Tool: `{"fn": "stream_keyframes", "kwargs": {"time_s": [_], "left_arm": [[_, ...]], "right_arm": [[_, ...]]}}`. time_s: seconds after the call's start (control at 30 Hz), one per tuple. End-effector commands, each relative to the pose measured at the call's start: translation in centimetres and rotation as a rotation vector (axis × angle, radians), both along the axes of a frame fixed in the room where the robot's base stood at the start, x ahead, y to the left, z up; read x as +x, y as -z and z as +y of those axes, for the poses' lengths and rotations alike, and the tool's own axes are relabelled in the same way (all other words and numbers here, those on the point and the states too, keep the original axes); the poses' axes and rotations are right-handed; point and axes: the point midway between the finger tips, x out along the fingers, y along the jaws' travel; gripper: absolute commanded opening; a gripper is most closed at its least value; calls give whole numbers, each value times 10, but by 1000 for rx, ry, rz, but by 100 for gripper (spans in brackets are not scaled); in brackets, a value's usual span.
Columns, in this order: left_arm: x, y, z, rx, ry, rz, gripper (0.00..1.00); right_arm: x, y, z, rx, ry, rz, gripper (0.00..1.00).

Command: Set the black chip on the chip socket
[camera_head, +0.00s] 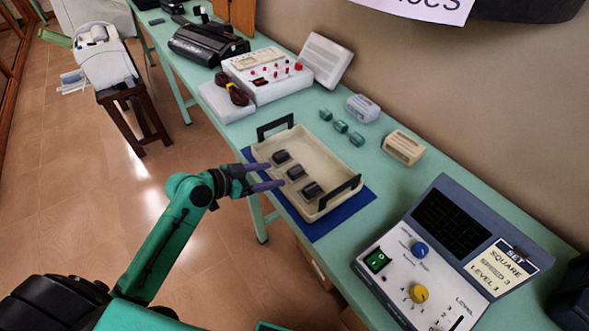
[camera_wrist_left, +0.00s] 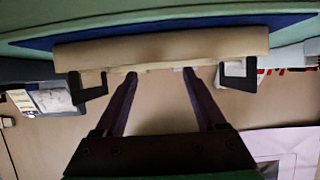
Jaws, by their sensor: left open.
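Three dark chip-like blocks stand in a row in a beige tray (camera_head: 335,158): a far one (camera_head: 281,156), a middle one (camera_head: 295,171) and a near one (camera_head: 312,190). I cannot tell from their looks which one is the task's black chip. No chip socket can be clearly made out. My left gripper (camera_head: 276,174) is open and empty at the tray's left side, its fingers pointing toward the blocks. In the left wrist view the gripper (camera_wrist_left: 160,72) has its fingers apart, facing the tray's outer wall (camera_wrist_left: 160,46); the blocks are hidden there. My right gripper is not in view.
The tray has upright black handles (camera_head: 275,125) at both ends and sits on a blue mat (camera_head: 318,229). Several small teal pieces (camera_head: 340,126) and two pale boxes (camera_head: 403,147) lie behind it. A control panel (camera_head: 420,285) stands at the right, a meter box (camera_head: 268,72) farther back.

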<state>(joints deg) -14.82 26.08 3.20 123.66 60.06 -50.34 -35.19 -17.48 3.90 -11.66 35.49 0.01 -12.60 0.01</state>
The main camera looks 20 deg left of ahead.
Motion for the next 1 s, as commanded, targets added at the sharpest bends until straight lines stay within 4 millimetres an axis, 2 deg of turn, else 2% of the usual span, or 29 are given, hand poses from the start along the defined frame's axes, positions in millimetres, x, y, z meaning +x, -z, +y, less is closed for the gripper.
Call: {"fn": "stream_keyframes", "kwargs": {"time_s": [0.03,0.27,0.4,0.67,0.87,1.0], "left_arm": [[8,1,-6,-4,-1,-2,73],[32,13,-26,-4,0,-1,73],[51,26,-41,-4,-3,1,73],[56,32,-45,1,-2,-1,73],[56,32,-45,0,-2,0,0],[56,31,-44,0,-3,0,0]], "right_arm": [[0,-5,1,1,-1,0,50],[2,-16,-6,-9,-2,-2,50],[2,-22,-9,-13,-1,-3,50],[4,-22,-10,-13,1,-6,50],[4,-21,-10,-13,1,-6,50],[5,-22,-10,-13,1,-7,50]]}}
